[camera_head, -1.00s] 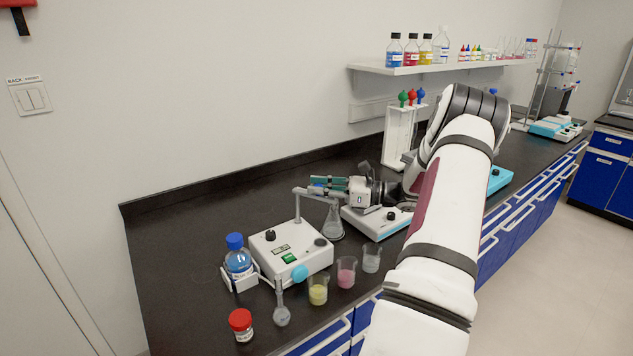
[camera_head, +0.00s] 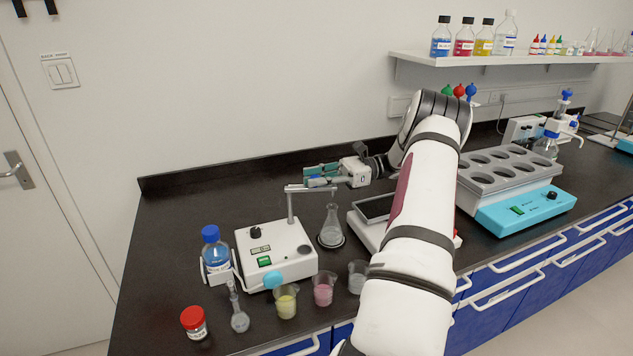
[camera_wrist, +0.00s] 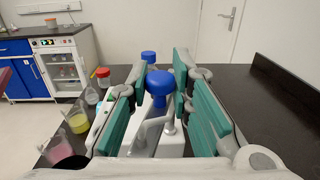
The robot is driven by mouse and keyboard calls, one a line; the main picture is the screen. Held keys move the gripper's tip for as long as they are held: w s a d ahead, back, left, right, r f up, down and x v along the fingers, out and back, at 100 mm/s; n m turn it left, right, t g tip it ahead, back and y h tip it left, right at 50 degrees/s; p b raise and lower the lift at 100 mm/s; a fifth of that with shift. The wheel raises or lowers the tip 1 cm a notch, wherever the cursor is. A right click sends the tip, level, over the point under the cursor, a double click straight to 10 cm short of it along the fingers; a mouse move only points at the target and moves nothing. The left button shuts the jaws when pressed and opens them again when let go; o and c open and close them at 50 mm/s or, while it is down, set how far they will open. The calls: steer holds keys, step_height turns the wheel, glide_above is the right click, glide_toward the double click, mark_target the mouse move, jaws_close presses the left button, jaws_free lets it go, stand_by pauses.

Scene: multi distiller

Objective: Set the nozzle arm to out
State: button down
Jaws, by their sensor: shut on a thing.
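The white distiller (camera_head: 268,256) stands on the black bench, with a dark knob and a green switch on top. Its grey nozzle arm (camera_head: 306,188) sits on a thin post and reaches right, its far end near the top of a conical flask (camera_head: 331,229). My gripper (camera_head: 320,179) is at the outer part of this arm. In the wrist view, the green finger pads of my gripper (camera_wrist: 162,78) are on both sides of a blue knob (camera_wrist: 160,84), shut on it. A grey tube (camera_wrist: 152,124) shows beneath the knob. The exact contact is partly hidden.
Beakers (camera_head: 286,301) and a small flask (camera_head: 239,317) stand along the bench front. A blue-capped bottle (camera_head: 214,256) and a red-capped jar (camera_head: 195,323) are at left. A multi-well block (camera_head: 510,175) stands right. The bench behind the distiller is clear.

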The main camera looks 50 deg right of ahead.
steer(key=shift+w+d+n+g, duration=0.2)
steer(key=shift+n+g, duration=0.1)
steer(key=shift+g, duration=0.1)
steer(key=c, duration=1.4)
jaws_free()
steer(key=shift+f+v, duration=0.2)
steer(key=shift+v, duration=5.8)
